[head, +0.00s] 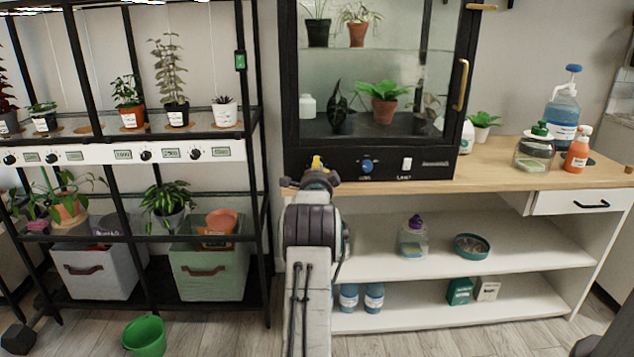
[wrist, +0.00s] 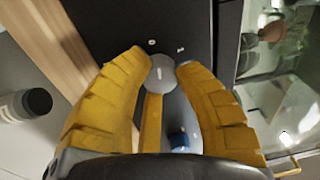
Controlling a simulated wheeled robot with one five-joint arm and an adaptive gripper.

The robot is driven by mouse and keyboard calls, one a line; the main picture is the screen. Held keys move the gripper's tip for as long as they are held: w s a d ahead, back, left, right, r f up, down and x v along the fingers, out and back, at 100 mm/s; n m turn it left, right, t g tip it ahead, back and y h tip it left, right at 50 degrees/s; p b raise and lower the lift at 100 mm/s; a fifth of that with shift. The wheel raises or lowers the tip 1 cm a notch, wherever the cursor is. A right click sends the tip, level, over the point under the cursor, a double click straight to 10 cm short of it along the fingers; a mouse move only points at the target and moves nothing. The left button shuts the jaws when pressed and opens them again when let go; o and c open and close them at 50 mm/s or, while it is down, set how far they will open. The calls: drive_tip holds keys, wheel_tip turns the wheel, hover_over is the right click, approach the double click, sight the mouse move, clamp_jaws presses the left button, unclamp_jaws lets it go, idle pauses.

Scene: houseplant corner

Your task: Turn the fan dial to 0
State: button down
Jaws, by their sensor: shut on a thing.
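A round grey dial (wrist: 162,70) on the black front panel (wrist: 180,20) of the glass plant cabinet shows in the wrist view, with a short pale line on its face. Small pale marks stand beside it on the panel; one looks like a 0, the other is too blurred to read. My gripper (wrist: 163,62) has its yellow fingers on both sides of this dial and is shut on it. In the head view my gripper (head: 318,163) is at the left part of the cabinet's lower panel and hides the dial.
A blue knob (head: 367,166) and a white switch (head: 406,164) sit on the panel to the right of my gripper. The wooden top (head: 500,165) runs under the cabinet. A plant rack (head: 130,153) stands left, and a green bucket (head: 145,335) is on the floor.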

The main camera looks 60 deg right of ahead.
drive_tip(key=shift+f+n+b, duration=0.15)
drive_tip(key=shift+n+b, duration=0.45)
drive_tip(key=shift+b, duration=1.3)
drive_tip(key=shift+r+n+b, duration=0.25)
drive_tip(key=shift+n+b, duration=0.15)
drive_tip(key=shift+b, duration=0.4)
drive_tip(key=c, duration=0.9)
unclamp_jaws()
drive_tip(key=shift+f, duration=0.1)
drive_tip(key=shift+a, duration=0.1)
drive_tip(key=shift+v, duration=5.85)
drive_tip(key=shift+f, duration=0.1)
